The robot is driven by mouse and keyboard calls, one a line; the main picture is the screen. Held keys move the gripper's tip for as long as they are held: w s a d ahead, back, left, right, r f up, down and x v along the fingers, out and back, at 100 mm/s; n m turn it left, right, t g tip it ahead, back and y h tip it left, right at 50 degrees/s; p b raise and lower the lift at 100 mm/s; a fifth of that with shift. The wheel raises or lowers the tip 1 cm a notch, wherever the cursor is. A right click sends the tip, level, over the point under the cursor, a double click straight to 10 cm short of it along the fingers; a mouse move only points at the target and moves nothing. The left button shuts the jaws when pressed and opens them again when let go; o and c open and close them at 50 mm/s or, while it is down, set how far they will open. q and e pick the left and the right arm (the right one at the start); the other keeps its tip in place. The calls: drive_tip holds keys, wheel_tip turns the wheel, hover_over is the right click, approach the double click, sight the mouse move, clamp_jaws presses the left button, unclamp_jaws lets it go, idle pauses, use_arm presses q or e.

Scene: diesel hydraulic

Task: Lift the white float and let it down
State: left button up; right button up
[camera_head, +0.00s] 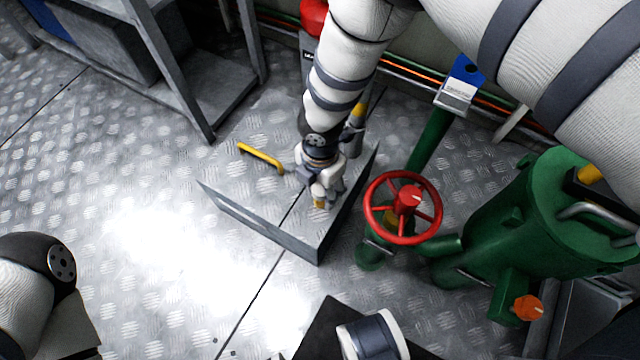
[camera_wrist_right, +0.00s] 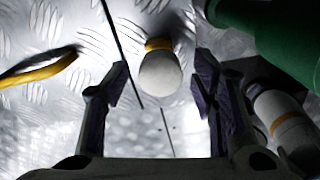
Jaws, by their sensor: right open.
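The white float (camera_wrist_right: 160,76) shows in the right wrist view as a rounded white body with a yellow part at its far end. It lies between the open fingers of my right gripper (camera_wrist_right: 162,84), with a visible gap on each side. In the head view my right gripper (camera_head: 322,186) is over the metal plate and hides most of the float; a small yellow bit (camera_head: 319,203) shows below it. My left gripper is out of view; only part of the left arm shows at lower left.
A yellow handle (camera_head: 261,157) is on the raised metal plate (camera_head: 262,220), left of the gripper. A red handwheel (camera_head: 402,207) on green pipework and a green tank (camera_head: 545,215) stand to the right. A grey shelf frame (camera_head: 175,70) is upper left. Floor at left is clear.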

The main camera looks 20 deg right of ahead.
clamp_jaws()
wheel_tip(320, 180, up, 8)
drive_tip(key=p, duration=0.5)
drive_tip(key=shift+r, duration=0.1)
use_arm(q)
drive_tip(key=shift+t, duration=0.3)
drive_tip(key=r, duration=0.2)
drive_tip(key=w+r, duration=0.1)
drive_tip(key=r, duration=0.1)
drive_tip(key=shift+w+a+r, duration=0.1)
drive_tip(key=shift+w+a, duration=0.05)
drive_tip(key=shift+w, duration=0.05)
use_arm(e)
drive_tip(key=shift+f, duration=0.2)
unclamp_jaws()
wheel_tip(320, 180, up, 12)
